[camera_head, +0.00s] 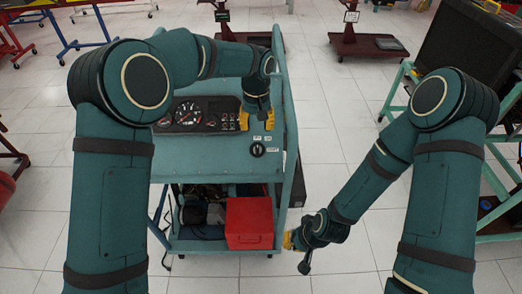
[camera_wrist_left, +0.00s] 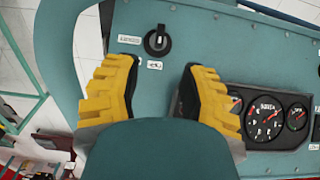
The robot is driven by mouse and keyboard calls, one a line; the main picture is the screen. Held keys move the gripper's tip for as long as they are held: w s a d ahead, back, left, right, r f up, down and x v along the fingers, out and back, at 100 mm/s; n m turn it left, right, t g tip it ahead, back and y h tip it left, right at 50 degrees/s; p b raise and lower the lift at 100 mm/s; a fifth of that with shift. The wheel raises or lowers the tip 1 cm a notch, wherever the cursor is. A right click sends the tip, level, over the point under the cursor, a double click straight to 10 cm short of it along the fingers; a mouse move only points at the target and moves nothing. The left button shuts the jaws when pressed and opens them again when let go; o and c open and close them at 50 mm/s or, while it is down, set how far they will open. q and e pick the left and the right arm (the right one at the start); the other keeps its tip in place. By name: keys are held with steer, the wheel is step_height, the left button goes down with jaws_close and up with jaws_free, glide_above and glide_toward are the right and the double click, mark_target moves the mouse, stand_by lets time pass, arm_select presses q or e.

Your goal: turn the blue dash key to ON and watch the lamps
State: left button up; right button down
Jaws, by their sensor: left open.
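A round black key switch (camera_head: 258,149) sits on the sloping teal dash panel (camera_head: 200,155), right of centre. In the left wrist view the switch (camera_wrist_left: 157,41) shows a dark key-like bar across it, with small white labels beside it; its colour looks black rather than blue. My left gripper (camera_head: 257,118) is open and empty over the panel, just beyond the switch. In the wrist view its yellow fingers (camera_wrist_left: 160,72) stand apart, with the switch ahead between them. My right gripper (camera_head: 290,240) hangs low beside the cart; its finger opening is not clear.
A gauge cluster (camera_head: 190,115) with small indicators lies left of my left gripper; I cannot tell if any lamp is lit. A red box (camera_head: 250,222) stands on the cart's lower shelf. A teal rail (camera_head: 285,110) edges the cart's right side.

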mark_target(257, 146)
arm_select(q)
step_height(257, 146, down, 11)
steer(key=shift+f+b, duration=0.2)
steer(key=shift+b, duration=0.5)
jaws_close()
